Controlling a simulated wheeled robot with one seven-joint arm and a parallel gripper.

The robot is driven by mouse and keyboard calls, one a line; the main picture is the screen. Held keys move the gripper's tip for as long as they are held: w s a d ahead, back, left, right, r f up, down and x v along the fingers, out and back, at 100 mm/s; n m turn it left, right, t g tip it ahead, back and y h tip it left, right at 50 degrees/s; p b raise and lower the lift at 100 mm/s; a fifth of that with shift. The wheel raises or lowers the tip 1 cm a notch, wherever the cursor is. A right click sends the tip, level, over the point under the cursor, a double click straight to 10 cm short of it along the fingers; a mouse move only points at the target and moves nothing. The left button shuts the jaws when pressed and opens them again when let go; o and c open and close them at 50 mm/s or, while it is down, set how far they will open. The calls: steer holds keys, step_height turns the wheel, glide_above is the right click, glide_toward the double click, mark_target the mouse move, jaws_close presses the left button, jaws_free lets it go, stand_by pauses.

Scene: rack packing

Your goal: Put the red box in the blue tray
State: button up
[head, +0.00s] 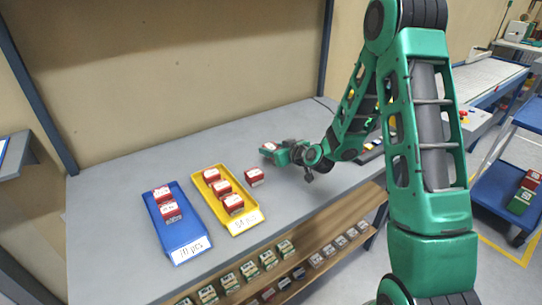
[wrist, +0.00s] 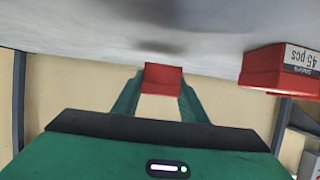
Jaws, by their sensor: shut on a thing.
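My gripper (head: 273,150) is shut on a red box (wrist: 162,78), which shows between the two fingers in the wrist view. In the head view this held box (head: 268,147) is small and partly covered by the gripper, at the back of the grey table. The blue tray (head: 183,235) lies at the front left of the table, with two red boxes (head: 170,211) in its back half. The gripper is behind and to the right of the tray. Another red box (head: 254,176) sits loose on the table; a red box also shows at right in the wrist view (wrist: 268,68).
A yellow tray (head: 246,224) holding three red boxes (head: 222,187) stands just right of the blue tray. The grey table (head: 110,200) is clear on the left and behind the trays. A lower wooden shelf (head: 335,220) carries several small boxes. A wall closes off the back.

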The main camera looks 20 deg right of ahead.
steer(key=shift+f, duration=1.2)
steer(key=o, duration=1.1)
steer(key=shift+f, duration=0.1)
steer(key=v, duration=1)
steer(key=shift+s+d, duration=0.15)
steer(key=shift+s, duration=0.05)
steer(key=shift+s+d+r, duration=0.1)
steer(key=shift+s+r, duration=0.4)
steer(key=shift+s, duration=0.15)
